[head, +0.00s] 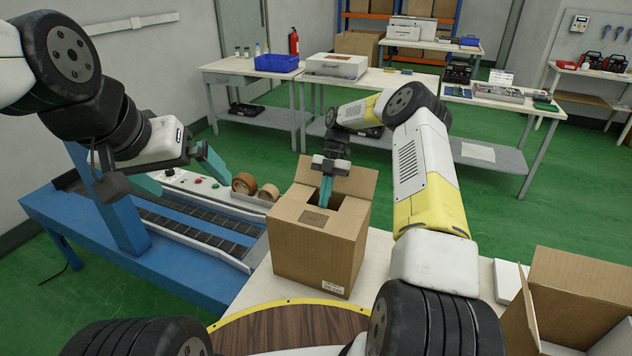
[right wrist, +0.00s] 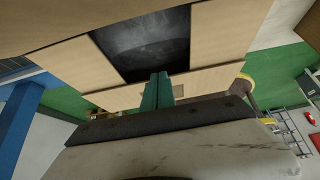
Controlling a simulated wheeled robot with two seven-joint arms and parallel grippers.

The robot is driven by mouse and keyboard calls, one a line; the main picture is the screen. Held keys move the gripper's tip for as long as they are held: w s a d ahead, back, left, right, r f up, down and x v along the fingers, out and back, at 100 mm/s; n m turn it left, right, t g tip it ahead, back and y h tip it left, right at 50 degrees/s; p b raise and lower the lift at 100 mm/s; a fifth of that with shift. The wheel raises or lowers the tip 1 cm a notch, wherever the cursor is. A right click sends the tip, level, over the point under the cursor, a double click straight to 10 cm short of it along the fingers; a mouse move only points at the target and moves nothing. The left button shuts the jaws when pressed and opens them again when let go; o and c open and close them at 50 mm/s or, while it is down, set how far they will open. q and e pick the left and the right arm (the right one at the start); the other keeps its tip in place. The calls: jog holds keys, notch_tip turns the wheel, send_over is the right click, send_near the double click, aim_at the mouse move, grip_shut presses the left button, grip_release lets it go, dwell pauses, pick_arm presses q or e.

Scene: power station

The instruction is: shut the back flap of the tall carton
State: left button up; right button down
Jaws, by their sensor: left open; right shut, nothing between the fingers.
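The tall brown carton (head: 312,250) stands on the white table in the head view. Its back flap (head: 350,178) stands up and leans a little backward. The other top flaps lie folded inward, leaving a dark opening (head: 322,204) toward the back. My right gripper (head: 326,194) is shut and empty, pointing down over the opening, in front of the back flap. In the right wrist view its fingers (right wrist: 157,91) show close together beside the dark opening (right wrist: 146,42). Whether they touch the carton I cannot tell. My left gripper (head: 178,174) is open and empty, left of the carton above the conveyor.
The blue conveyor (head: 110,218) with tape rolls (head: 255,188) lies left of the carton. An open carton (head: 580,290) stands at the right edge. A round wooden board with a yellow rim (head: 290,328) is in front. Workbenches (head: 375,80) stand behind across the green floor.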

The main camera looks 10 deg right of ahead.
jog(key=shift+d+f+g+y, duration=0.15)
jog(key=shift+f+g, duration=0.15)
jog(key=shift+f, duration=0.4)
jog(key=shift+f+g+y, duration=0.15)
jog(key=shift+f+g, duration=0.15)
jog(key=shift+f, duration=0.4)
jog(key=shift+r, duration=0.1)
jog(key=shift+w+r, duration=0.1)
jog(key=shift+r, duration=0.65)
jog(key=v, duration=0.7)
jog(key=shift+w+r, duration=0.2)
jog(key=shift+r, duration=0.05)
